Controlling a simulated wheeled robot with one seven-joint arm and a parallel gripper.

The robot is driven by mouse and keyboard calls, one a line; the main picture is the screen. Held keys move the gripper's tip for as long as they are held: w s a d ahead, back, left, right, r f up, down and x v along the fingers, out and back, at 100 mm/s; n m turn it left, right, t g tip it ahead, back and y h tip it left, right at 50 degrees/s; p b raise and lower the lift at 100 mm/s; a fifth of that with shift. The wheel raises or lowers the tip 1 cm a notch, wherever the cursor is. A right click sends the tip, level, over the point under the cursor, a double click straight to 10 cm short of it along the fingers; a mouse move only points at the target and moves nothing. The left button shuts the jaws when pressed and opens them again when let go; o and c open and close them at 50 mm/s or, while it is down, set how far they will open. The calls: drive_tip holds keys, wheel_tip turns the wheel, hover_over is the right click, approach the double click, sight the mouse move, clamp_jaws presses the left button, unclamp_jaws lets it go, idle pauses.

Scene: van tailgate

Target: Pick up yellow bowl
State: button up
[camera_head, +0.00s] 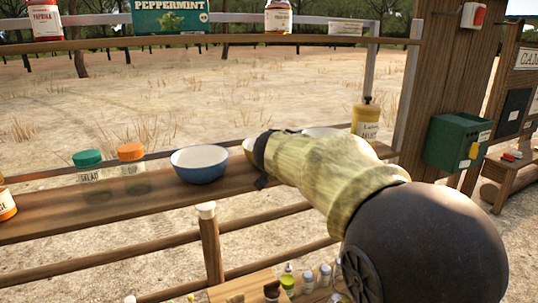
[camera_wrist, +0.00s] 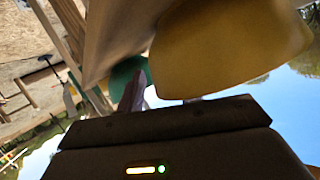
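The yellow bowl (camera_wrist: 228,45) fills the upper middle and right of the wrist view, very close to my gripper (camera_wrist: 163,97). In the wrist view one pale finger shows left of the bowl; the other is mostly hidden at the bowl's lower edge. I cannot tell whether the fingers touch the bowl or how far apart they are.
A blue bowl (camera_head: 199,165) stands left on the shelf (camera_head: 60,211), beside orange-lidded (camera_head: 131,153) and green-lidded (camera_head: 88,160) jars. A whitish bowl rim (camera_head: 321,132) and a yellow pump bottle (camera_head: 366,121) are to the right. A rail with goods runs above.

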clamp_jaws()
drive_tip(key=shift+r, duration=0.15)
wheel_tip(320, 180, up, 10)
idle(0.8)
idle(0.4)
